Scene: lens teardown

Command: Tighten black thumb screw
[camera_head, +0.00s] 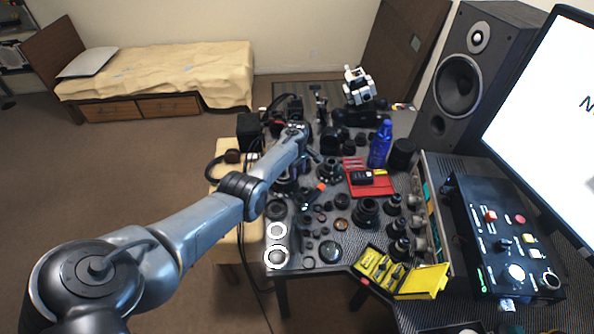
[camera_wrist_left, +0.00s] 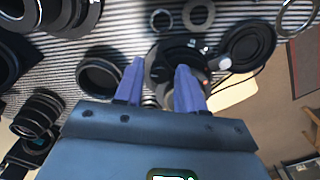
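My left gripper (camera_head: 314,156) reaches over the crowded table in the head view, its arm coming in from the lower left. In the left wrist view its two blue-purple fingers (camera_wrist_left: 160,80) stand apart. A dark round part (camera_wrist_left: 158,62) with small metallic details lies between and beyond the fingertips, partly hidden by the right finger. A gap shows between it and the left finger. I cannot tell for sure which small black piece is the thumb screw. My right gripper is in neither view.
Black lens parts and rings crowd the table around the gripper. A red tray (camera_head: 383,188), a blue bottle (camera_head: 380,146) and an open yellow case (camera_head: 424,283) stand to the right. A black control box (camera_head: 498,235) and a speaker (camera_head: 466,75) are farther right.

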